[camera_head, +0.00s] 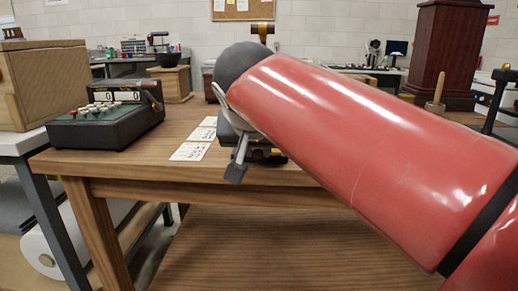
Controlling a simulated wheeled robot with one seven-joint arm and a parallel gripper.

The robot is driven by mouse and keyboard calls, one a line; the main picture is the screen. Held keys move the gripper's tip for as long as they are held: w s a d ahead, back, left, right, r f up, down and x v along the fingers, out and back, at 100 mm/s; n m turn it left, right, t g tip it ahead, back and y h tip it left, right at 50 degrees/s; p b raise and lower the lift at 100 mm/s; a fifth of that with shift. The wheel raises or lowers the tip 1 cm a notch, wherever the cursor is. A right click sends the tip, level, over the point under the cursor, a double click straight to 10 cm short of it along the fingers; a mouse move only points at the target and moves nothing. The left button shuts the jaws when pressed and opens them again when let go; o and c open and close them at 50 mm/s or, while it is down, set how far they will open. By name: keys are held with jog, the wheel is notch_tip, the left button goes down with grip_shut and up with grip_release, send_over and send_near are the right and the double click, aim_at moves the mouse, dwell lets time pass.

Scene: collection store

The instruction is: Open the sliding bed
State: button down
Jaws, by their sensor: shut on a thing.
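My red arm crosses the right half of the view and hides much of the table's middle. Only a grey part of my gripper (238,162) shows, below the dark rounded joint at the arm's far end, over the table's front edge. It is shut at the front of a small dark device with brassy parts (266,153), which seems to bear the sliding bed. The arm covers most of this device. The grip itself and how far the bed is out cannot be made out.
The wooden table (150,165) has a lower shelf. A dark keyed machine (108,115) stands at its left end, with printed cards (191,151) right of it. A wooden box (42,85) is at far left. A wooden-handled tool (437,95) stands at right.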

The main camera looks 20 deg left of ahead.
jog(key=c, duration=1.3)
grip_release()
jog(key=v, duration=0.7)
jog(key=shift+s+r+p, duration=0.25)
jog(key=shift+r+p, duration=0.1)
jog(key=shift+p, duration=0.05)
jog(key=s+d+f+m+g+h, duration=0.1)
jog(key=d+f, duration=0.6)
jog(key=d, duration=0.3)
jog(key=s+d+f+g+h, duration=0.1)
jog(key=d+f, duration=0.5)
jog(key=d, duration=0.4)
jog(key=s+d+f+m, duration=0.1)
jog(key=s+d+f, duration=0.3)
jog(key=f, duration=0.3)
jog(key=s+d+f+g, duration=0.1)
jog(key=s+d+f, duration=0.3)
jog(key=d+f, duration=0.2)
jog(key=shift+s+f+m, duration=0.4)
jog(key=shift+f, duration=0.45)
